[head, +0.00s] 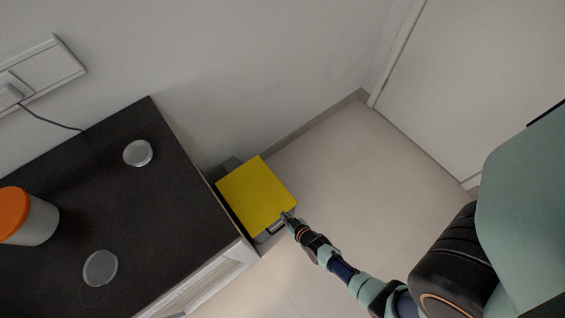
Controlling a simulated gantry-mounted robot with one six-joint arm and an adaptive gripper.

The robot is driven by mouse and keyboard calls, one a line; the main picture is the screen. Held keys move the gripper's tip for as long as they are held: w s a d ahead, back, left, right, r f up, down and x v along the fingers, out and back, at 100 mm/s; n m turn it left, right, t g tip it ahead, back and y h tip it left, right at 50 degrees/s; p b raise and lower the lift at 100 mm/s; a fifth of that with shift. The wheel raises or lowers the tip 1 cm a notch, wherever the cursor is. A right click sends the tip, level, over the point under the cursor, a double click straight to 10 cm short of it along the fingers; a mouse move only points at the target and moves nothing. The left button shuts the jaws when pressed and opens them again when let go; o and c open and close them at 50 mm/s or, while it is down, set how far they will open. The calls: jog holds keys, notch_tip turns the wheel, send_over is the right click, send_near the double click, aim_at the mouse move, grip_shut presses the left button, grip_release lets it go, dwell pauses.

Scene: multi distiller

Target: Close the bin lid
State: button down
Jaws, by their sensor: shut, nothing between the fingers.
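The bin has a square yellow lid (255,195) and stands on the floor against the wall, beside the dark counter. Seen from above, the lid covers most of the bin's top. A grey part of the bin (268,234) shows at its near edge, and another grey part shows behind the lid. I cannot tell from this angle whether the lid is fully down. My gripper (287,216) is shut and empty at the lid's near right corner. It overlaps the lid's edge in the picture, and I cannot tell whether it touches it.
A dark countertop (180,200) borders the bin on the left. It holds an orange-topped white container (25,218) and two clear round items (138,153). A wall socket (40,70) with a cable is behind. Floor (345,170) right of the bin is free, up to a white door (460,80).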

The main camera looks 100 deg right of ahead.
notch_tip(320, 180, down, 9)
jog(key=a+b, duration=0.2)
jog(key=b, duration=0.4)
jog(key=shift+f+b, duration=0.2)
jog(key=shift+b, duration=0.2)
jog(key=shift+s, duration=0.1)
jog(key=r+p, duration=0.1)
jog(key=r, duration=0.1)
jog(key=r+p, duration=0.2)
jog(key=d+r+p, duration=0.1)
jog(key=r+p, duration=0.1)
jog(key=shift+w+d+r, duration=0.1)
jog(key=shift+w+r, duration=0.1)
jog(key=shift+w, duration=0.05)
jog(key=s+a+f+p, duration=0.1)
jog(key=s+a+f, duration=0.1)
jog(key=a, duration=0.6)
jog(key=shift+s, duration=0.7)
jog(key=shift+d, duration=0.1)
